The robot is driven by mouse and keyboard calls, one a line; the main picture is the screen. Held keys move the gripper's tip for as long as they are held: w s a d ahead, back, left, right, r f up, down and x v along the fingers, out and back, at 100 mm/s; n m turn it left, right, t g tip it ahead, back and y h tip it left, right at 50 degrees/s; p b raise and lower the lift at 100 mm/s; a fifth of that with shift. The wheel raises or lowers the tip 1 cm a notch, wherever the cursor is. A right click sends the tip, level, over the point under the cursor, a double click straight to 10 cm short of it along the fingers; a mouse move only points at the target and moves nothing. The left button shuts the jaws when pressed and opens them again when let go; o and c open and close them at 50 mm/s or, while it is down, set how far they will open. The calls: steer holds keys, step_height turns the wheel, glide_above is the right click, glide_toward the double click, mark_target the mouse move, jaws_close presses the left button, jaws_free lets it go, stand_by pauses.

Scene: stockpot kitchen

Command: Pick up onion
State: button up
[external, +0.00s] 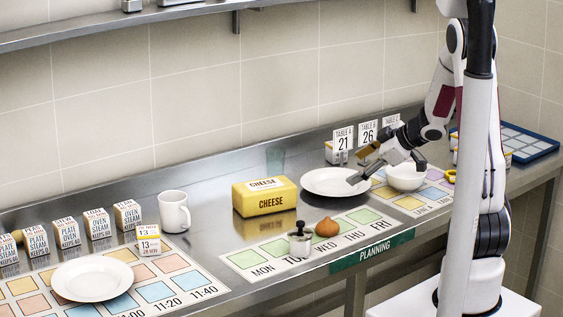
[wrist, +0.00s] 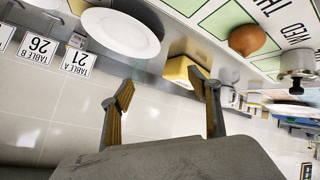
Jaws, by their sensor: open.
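The brown onion (external: 327,227) sits on the weekday planning mat (external: 277,247), beside a small metal pot-like item. It also shows in the wrist view (wrist: 247,40), near the top right, beyond my fingers. My gripper (external: 358,167) is open and empty, above the counter by the white plate, to the right of and higher than the onion. In the wrist view, my gripper (wrist: 163,100) has its two fingers spread wide with nothing between them. The onion is clear of the fingers.
A metal pot-like item (external: 300,240) stands just left of the onion. A yellow cheese block (external: 264,197) is behind it. A white plate (external: 336,182), a white bowl (external: 405,177) and table number cards (external: 342,139) are near my gripper. A mug (external: 174,211) stands further left.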

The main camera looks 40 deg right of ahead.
mark_target(333, 223)
steer(key=s+a+f+y, duration=0.1)
steer(key=f, duration=0.1)
steer(key=s+a+f+n+g+y, duration=0.1)
steer(key=f, duration=0.1)
steer(key=a+f+y, duration=0.1)
steer(key=shift+s+a+f+n+y, duration=0.1)
steer(key=shift+s+f+n+y, duration=0.2)
steer(key=shift+s+f+y, duration=0.1)
steer(key=s+a+y, duration=0.1)
steer(key=s+f+g+y, duration=0.1)
steer(key=s, duration=0.1)
steer(key=s+a+f+g+y, duration=0.1)
steer(key=shift+s+a+f+n, duration=0.15)
steer(key=shift+a+f+n, duration=0.15)
steer(key=shift+n, duration=0.1)
steer(key=shift+s+a+y, duration=0.25)
steer(key=shift+s+y, duration=0.15)
steer(key=shift+s, duration=0.05)
steer(key=shift+x, duration=1.35)
steer(key=shift+w, duration=0.1)
steer(key=shift+x, duration=2.55)
steer(key=shift+a+r, duration=0.1)
steer(key=shift+r, duration=0.1)
steer(key=shift+c, duration=0.3)
